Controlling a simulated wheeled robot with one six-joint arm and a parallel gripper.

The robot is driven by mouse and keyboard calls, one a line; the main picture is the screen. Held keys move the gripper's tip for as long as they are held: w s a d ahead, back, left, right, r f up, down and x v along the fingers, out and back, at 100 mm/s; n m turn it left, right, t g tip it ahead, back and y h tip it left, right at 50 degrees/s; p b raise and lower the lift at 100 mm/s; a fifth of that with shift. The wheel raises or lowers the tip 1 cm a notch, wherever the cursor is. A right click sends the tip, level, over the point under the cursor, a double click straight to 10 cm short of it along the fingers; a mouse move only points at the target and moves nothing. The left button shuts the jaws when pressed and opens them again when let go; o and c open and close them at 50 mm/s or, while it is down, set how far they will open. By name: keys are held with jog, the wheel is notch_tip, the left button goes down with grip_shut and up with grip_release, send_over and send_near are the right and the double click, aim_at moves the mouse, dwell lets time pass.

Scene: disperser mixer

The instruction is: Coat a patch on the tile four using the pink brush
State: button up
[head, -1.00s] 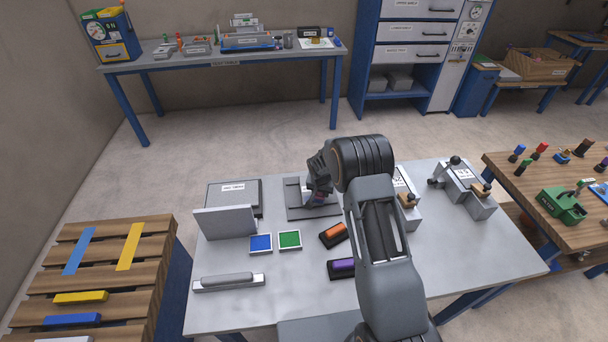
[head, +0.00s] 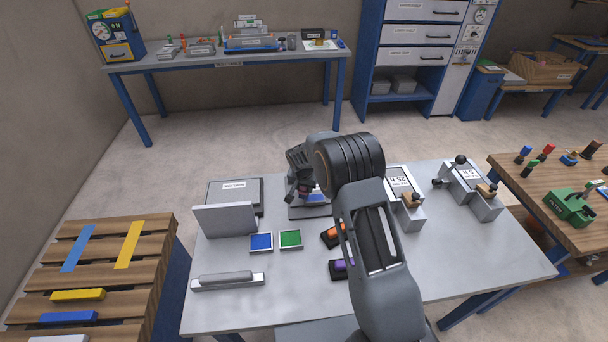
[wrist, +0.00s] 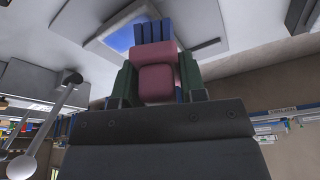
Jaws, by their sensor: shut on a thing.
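My gripper (head: 299,190) is at the far middle of the grey table, over a low grey plate. In the wrist view my gripper (wrist: 160,85) is shut on the pink brush (wrist: 155,75), whose bristles (wrist: 153,32) show blue. A white-framed piece with a blue face (wrist: 120,38) lies just beyond the bristles; contact is unclear. In the head view a blue patch (head: 319,197) shows beside my gripper. The brush is mostly hidden there by my arm. No tile number is legible, so I cannot tell which is tile four.
A blue square (head: 261,242) and a green square (head: 290,239) lie on the table (head: 225,310). Orange (head: 334,231) and purple (head: 343,266) items sit in dark holders beside my arm. A grey upright panel (head: 224,219) and two lever devices (head: 403,197) (head: 470,187) stand nearby.

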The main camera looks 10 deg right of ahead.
jog(key=shift+r+p, duration=0.9)
jog(key=shift+r, duration=1.7)
